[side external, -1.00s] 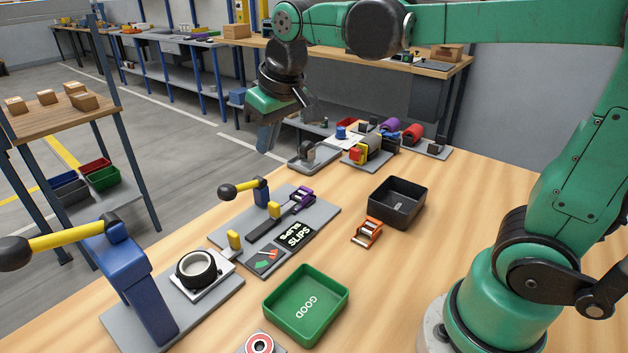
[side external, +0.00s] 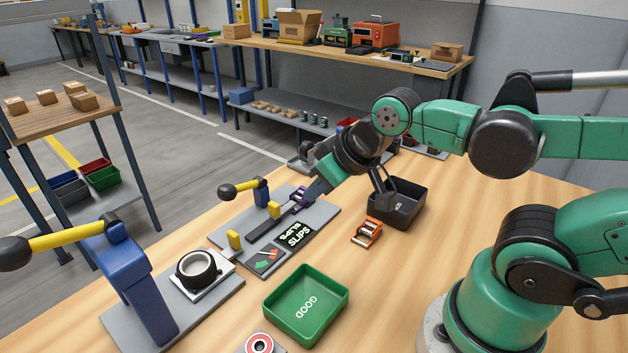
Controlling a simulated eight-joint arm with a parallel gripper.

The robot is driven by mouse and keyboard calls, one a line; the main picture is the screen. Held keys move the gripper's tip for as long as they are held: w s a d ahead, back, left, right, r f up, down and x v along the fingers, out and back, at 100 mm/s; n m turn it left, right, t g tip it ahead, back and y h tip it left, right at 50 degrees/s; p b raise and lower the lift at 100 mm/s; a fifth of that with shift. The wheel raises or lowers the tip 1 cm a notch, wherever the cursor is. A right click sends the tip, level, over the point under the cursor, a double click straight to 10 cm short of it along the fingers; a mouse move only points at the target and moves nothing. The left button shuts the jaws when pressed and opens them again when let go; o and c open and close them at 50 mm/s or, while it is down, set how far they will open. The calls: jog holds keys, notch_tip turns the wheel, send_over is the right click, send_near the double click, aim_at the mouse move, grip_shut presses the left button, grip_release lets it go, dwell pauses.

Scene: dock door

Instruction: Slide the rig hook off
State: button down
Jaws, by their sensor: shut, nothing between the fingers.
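The test rig (side external: 325,212) is a grey plate with a yellow-handled lever (side external: 240,187), yellow posts and a dark bar. A small purple piece (side external: 299,197), which looks like the rig hook, sits at the bar's far end and is partly hidden by my gripper. My gripper (side external: 311,196) reaches down from the upper right, with its shut fingers beside or over the purple piece. I cannot tell whether they touch it. A loose orange piece (side external: 367,232) lies on the table to the right of the rig.
A black bin (side external: 412,214) stands just right of my gripper, partly under my wrist. A green tray marked GOOD (side external: 306,303) is in front. A blue press with a yellow handle (side external: 135,285) and a black ring on a plate (side external: 198,268) are at left.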

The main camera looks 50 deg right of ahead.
dwell(0.4)
jog(key=c, duration=1)
grip_release()
jog(key=shift+w+r, duration=0.1)
jog(key=shift+o, duration=1.2)
jog(key=shift+w+d+r+g, duration=0.1)
jog(key=shift+w+r+g, duration=0.05)
jog(key=shift+w+g, duration=0.15)
jog(key=g, duration=0.6)
send_over(274, 204)
notch_tip(274, 204, down, 6)
jog(key=shift+r, duration=0.25)
jog(key=shift+w+f+g, duration=0.1)
jog(key=shift+f+g, duration=0.2)
jog(key=shift+f, duration=2.85)
grip_shut()
